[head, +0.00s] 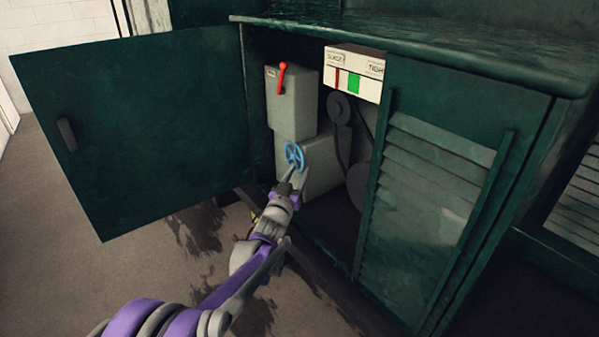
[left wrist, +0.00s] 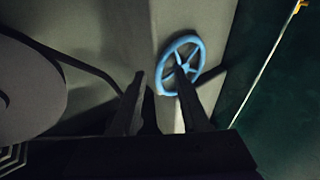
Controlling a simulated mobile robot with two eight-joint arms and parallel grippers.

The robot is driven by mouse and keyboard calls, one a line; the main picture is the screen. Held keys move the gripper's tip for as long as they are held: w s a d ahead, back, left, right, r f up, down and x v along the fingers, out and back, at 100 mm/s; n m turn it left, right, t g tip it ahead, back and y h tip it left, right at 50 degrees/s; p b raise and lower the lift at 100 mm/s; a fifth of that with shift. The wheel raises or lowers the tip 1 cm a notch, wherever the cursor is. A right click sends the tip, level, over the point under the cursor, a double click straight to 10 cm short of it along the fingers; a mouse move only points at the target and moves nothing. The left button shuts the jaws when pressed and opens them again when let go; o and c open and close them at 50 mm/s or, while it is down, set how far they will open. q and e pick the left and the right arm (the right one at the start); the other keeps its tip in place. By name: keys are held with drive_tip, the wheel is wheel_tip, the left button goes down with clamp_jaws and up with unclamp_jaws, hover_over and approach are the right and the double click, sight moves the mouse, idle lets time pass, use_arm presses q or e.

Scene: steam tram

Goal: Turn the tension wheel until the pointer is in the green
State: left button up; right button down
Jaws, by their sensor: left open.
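The blue spoked tension wheel (head: 294,155) is on the front of a grey box inside the open green cabinet. It also shows in the left wrist view (left wrist: 166,57). My left gripper (head: 294,177) is open at the wheel's lower side. In the left wrist view, one finger of the left gripper (left wrist: 159,74) is left of the rim and the other overlaps the wheel's middle. I cannot tell whether they touch it. The white gauge (head: 369,67) reads slack at left and tight at right. Its red pointer (head: 336,79) stands left of the green patch (head: 353,84). My right gripper is out of view.
The left cabinet door (head: 150,130) is swung open; the louvred right door (head: 440,190) is in front of the opening's right side. A grey box with a red lever (head: 281,78) is above the wheel. Dark belt pulleys (head: 340,107) are to its right.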

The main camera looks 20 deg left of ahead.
use_arm(q)
drive_tip(key=s+f+b, duration=0.1)
drive_tip(key=s, duration=0.8)
drive_tip(key=shift+s+a+f, duration=0.3)
drive_tip(key=shift+s, duration=0.1)
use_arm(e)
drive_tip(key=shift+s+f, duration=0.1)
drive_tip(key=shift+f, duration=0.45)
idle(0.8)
